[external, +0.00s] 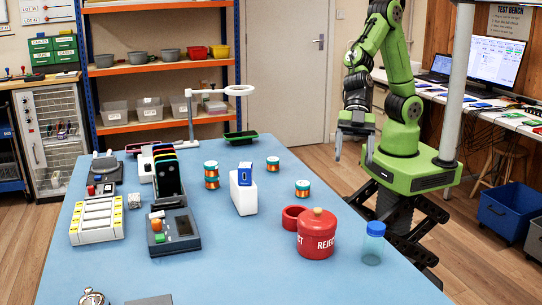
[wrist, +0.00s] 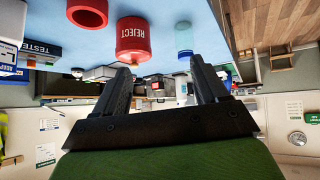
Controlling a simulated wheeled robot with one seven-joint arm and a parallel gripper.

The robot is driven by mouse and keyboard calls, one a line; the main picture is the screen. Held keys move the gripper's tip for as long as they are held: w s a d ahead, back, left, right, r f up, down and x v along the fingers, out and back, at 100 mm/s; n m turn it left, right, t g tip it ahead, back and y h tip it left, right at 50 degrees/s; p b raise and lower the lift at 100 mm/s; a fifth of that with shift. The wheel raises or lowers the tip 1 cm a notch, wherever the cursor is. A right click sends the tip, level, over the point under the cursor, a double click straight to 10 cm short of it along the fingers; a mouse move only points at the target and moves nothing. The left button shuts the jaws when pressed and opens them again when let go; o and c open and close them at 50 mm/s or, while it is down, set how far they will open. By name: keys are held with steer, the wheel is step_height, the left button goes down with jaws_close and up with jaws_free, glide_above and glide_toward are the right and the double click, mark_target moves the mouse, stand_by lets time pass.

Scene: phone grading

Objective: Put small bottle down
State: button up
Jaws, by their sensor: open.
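The small bottle (external: 373,243) is clear and bluish with a blue cap. It stands upright on the blue table near the right edge, just right of the red REJECT pot (external: 317,235). The bottle also shows in the wrist view (wrist: 184,36), beyond my right-hand finger and apart from it. My gripper (external: 353,152) is open and empty, with its fingers spread. It hangs past the table's far right side, well away from the bottle. Its two dark fingers also show in the wrist view (wrist: 160,67), with nothing between them.
The red lid or ring (external: 293,217) lies beside the pot. A white block with a blue box (external: 244,191), copper spools (external: 302,188), a tester (external: 173,232) and a white rack (external: 97,220) stand farther left. The table front centre (external: 260,275) is clear.

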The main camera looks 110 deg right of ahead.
steer(key=s+d+r+m+t+h, duration=0.1)
steer(key=s+d+r+m+h, duration=0.25)
steer(key=d, duration=0.45)
steer(key=s+d+r+m+h, duration=0.25)
steer(key=s+d+r, duration=0.2)
steer(key=d, duration=0.35)
steer(key=s+d+r+m+h, duration=0.1)
steer(key=s+d+r+m, duration=0.1)
steer(key=s+d+m, duration=0.4)
steer(key=s+d, duration=0.1)
steer(key=s, duration=0.2)
steer(key=shift+s+m, duration=0.25)
steer(key=shift+m, duration=0.15)
steer(key=shift+r, duration=0.1)
step_height(320, 180, up, 5)
steer(key=p, duration=0.5)
